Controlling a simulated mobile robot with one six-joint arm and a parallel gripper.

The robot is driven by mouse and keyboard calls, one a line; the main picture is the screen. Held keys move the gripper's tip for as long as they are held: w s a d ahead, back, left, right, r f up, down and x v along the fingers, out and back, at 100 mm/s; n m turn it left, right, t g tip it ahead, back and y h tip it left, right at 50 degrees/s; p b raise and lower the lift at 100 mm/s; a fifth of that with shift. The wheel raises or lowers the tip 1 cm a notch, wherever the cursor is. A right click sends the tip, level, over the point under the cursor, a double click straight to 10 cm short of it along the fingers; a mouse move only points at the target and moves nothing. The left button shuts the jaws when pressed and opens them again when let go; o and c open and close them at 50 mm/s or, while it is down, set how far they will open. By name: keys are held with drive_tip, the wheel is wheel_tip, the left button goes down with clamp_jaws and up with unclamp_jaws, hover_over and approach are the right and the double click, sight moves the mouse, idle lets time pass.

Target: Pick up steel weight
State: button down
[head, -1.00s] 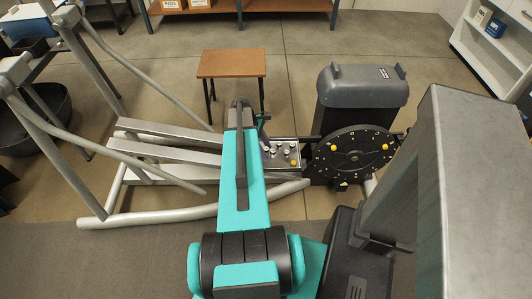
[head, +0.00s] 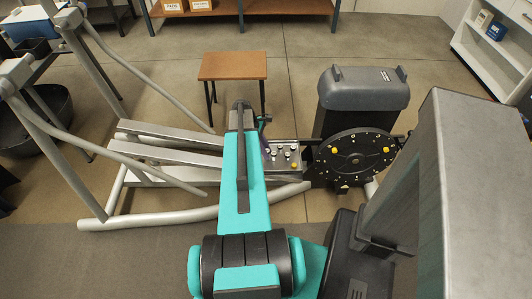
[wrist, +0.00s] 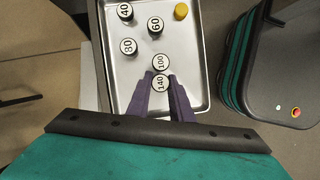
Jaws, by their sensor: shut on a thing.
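Several short steel weights with white, numbered tops stand in a metal tray (wrist: 195,75) in the wrist view. They are marked 40 (wrist: 125,11), 60 (wrist: 156,26), 80 (wrist: 128,46), 100 (wrist: 161,62) and 140 (wrist: 161,82). My gripper (wrist: 162,84), with two purple fingers, is shut on the weight marked 140, one finger on each side. The 100 weight stands just beyond it, very close or touching. In the head view the tray (head: 284,164) lies right of my arm, which hides part of it.
A yellow cylinder (wrist: 181,11) stands in the tray. A black disc with yellow knobs (head: 353,155) and a grey bin-like housing (head: 362,92) are to the right. An elliptical trainer frame (head: 150,216) fills the left. A brown stool (head: 233,66) stands behind.

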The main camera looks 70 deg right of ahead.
sight(269, 152)
drive_tip(key=shift+r, duration=0.55)
drive_tip(key=shift+s+a+r+b, duration=0.1)
drive_tip(key=shift+a+r+b, duration=0.1)
drive_tip(key=shift+r, duration=0.4)
drive_tip(key=shift+s+a+r+b, duration=0.1)
drive_tip(key=shift+a+r, duration=0.05)
drive_tip(key=shift+r, duration=0.4)
drive_tip(key=s+a+p, duration=0.3)
drive_tip(key=a+p, duration=0.1)
drive_tip(key=a, duration=0.2)
drive_tip(key=s+a+r+p, duration=0.1)
drive_tip(key=s+a+p, duration=0.3)
drive_tip(key=a, duration=0.3)
drive_tip(key=shift+a+r, duration=0.15)
drive_tip(key=shift+r, duration=0.15)
drive_tip(key=shift+a+f+p, duration=0.1)
drive_tip(key=shift+p, duration=0.25)
